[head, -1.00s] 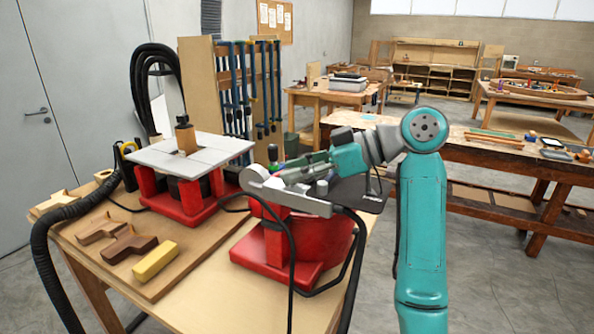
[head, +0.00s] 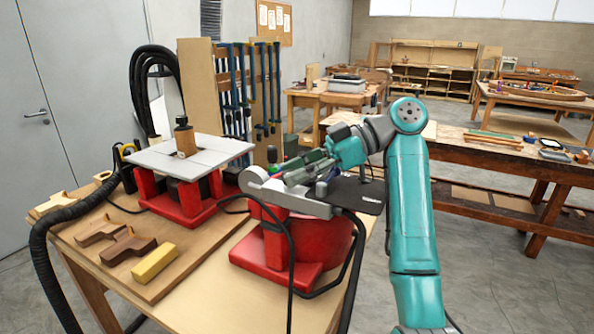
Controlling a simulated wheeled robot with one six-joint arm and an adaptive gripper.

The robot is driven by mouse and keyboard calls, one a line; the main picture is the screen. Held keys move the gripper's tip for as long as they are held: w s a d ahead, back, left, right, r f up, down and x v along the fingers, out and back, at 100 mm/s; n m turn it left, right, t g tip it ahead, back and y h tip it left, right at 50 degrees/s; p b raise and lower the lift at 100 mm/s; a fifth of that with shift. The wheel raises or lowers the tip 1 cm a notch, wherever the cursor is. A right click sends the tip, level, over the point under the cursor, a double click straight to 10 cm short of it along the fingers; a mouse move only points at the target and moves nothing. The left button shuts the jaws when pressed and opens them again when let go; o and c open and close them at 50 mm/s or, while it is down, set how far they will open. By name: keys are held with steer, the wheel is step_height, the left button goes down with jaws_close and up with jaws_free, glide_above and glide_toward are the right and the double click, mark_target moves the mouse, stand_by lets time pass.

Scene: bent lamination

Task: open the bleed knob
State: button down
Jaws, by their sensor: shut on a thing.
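My gripper (head: 297,172) is at the end of my teal arm, reaching left over the grey top of the red machine (head: 290,235) on the near bench. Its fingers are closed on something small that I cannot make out.
A second red machine with a pale table (head: 190,153) stands to the left. Wooden pieces (head: 128,246) and a yellow block (head: 154,262) lie on the bench front. Black hoses and cables (head: 50,220) run around both machines. A clamp rack (head: 235,90) stands behind.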

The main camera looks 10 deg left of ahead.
steer(key=c, duration=0.8)
jaws_free()
steer(key=shift+o, duration=0.2)
steer(key=shift+r, duration=0.1)
step_height(320, 180, up, 10)
steer(key=shift+f, duration=0.2)
